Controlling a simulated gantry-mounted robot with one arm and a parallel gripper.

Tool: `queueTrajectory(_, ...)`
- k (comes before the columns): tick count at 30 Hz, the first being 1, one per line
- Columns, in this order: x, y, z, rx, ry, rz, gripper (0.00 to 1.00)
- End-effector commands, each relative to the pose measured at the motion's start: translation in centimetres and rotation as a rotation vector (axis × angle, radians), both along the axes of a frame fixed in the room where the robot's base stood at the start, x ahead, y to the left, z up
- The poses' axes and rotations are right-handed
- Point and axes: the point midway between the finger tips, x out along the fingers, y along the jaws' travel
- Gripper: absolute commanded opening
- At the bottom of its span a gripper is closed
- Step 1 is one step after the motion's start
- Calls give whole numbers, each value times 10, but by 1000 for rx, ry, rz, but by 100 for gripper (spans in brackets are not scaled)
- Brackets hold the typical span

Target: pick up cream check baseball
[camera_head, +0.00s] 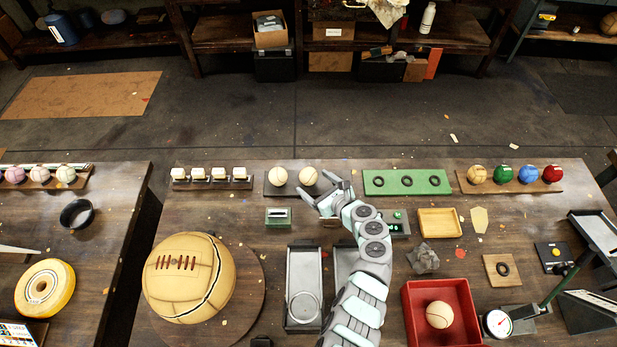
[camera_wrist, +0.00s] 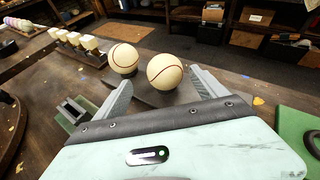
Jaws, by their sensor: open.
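Two cream baseballs sit side by side on a dark board (camera_head: 290,190) at the back of the table. The left cream baseball (camera_head: 278,176) also shows in the wrist view (camera_wrist: 124,57) with red stitching. The right cream baseball (camera_head: 308,176) also shows in the wrist view (camera_wrist: 165,71), larger and nearer. I cannot tell which one is the check baseball. My gripper (camera_head: 322,190) is open and empty just in front of the right ball. In the wrist view its fingers (camera_wrist: 161,80) point at the balls, with the right ball between their lines, beyond the tips.
A green board (camera_head: 405,174) with dark rings lies to the right. A row of white-topped pieces (camera_head: 220,174) stands to the left. A large tan ball (camera_head: 189,277) is at front left. A red box (camera_head: 412,337) holds another cream ball (camera_head: 439,315).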

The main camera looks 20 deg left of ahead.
Motion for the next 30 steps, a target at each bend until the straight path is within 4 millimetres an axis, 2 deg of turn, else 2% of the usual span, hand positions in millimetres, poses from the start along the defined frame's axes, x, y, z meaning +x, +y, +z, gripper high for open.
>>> queueTrajectory(8,9,10,-7,0,0,1,82)
queueTrajectory(15,27,28,-21,-1,2,2,82)
queueTrajectory(19,34,37,-22,-1,-2,2,82)
queueTrajectory(29,36,41,-22,0,0,0,82)
queueTrajectory(30,36,40,-22,0,0,0,79)
